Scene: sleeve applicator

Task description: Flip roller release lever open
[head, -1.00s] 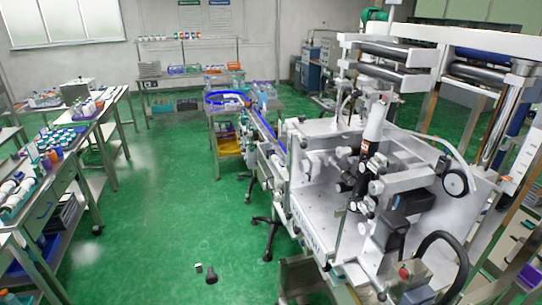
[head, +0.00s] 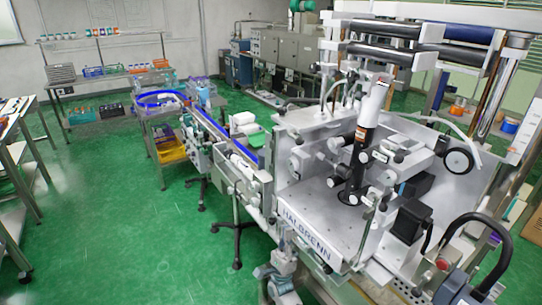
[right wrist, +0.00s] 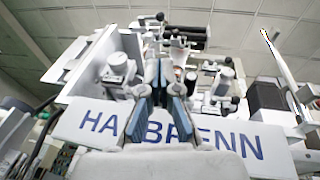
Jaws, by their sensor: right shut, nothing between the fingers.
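The silver machine with a HALBRENN front panel (head: 305,236) fills the right of the head view. Its panel also shows in the right wrist view (right wrist: 245,136). Several small levers and knobs with black ends stand on its upper deck; I cannot tell which one is the roller release lever. My right gripper (head: 284,259) is low in front of the panel. In the right wrist view its blue-padded fingers (right wrist: 160,75) are shut and empty, below the deck parts. My left gripper is not in view.
A conveyor (head: 235,160) runs from the machine toward a blue round feeder (head: 160,98) at the back left. Thick black rollers (head: 385,50) cross above the deck. A black curved loop (head: 492,232) stands at the right. Green floor (head: 120,230) is clear on the left.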

